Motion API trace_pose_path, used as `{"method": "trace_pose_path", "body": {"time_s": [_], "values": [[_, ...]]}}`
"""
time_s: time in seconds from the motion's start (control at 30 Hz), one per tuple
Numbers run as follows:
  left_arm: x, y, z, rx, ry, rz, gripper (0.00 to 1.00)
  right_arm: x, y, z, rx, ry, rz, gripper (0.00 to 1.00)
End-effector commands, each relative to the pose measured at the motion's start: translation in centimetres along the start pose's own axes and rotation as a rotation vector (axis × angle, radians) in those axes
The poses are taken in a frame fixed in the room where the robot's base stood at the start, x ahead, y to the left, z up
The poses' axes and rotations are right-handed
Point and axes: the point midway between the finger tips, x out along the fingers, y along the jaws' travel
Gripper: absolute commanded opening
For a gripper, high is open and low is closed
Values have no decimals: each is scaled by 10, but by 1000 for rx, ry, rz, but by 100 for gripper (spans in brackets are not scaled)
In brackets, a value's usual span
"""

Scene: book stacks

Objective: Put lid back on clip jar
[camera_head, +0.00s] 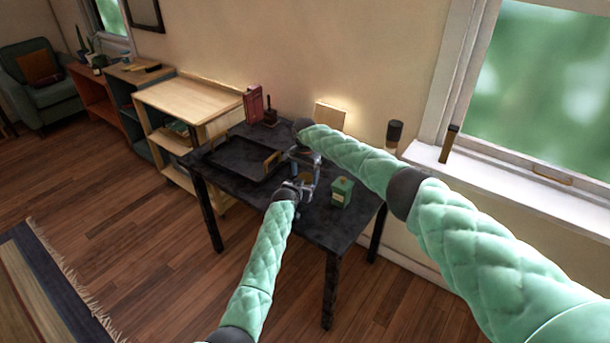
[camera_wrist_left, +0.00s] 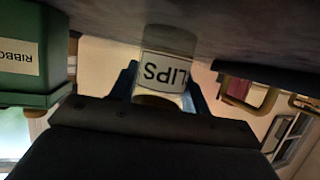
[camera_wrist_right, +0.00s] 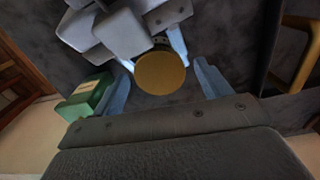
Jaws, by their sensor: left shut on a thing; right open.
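The clip jar (camera_wrist_left: 165,70), with a white label reading "LIPS" upside down, is between the blue fingers of my left gripper (camera_head: 300,188), which is shut on it. The jar stands at or very near the dark table surface. The round gold lid (camera_wrist_right: 161,73) lies between the spread fingers of my right gripper (camera_wrist_right: 163,62), seen from above. My right gripper is open and points down, close to my left gripper in the head view. The lid appears to be over the jar, but whether it is fully seated is hidden. Both are mostly hidden in the head view.
A green box (camera_head: 342,190) labelled "RIBBO..." stands close to the right of my grippers. A black tray (camera_head: 213,160) with wooden handles lies to their left. A red book (camera_head: 252,103) and a dark stamp-like object (camera_head: 269,113) stand at the back of the dark table.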

Motion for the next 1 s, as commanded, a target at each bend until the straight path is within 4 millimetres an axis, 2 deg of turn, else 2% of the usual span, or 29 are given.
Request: {"method": "trace_pose_path", "body": {"time_s": [0.3,0.67,0.7,0.77,1.0], "values": [[0,0,0,0,0,0,0,-36,0,-1,0,1,-1,76],[0,0,0,0,0,0,0,-43,0,0,0,0,0,76],[0,0,0,0,0,0,0,-43,0,0,0,0,0,72],[0,0,0,0,0,0,0,-44,0,0,0,0,0,72],[0,0,0,0,0,0,0,-74,0,-1,0,0,-2,72]]}}
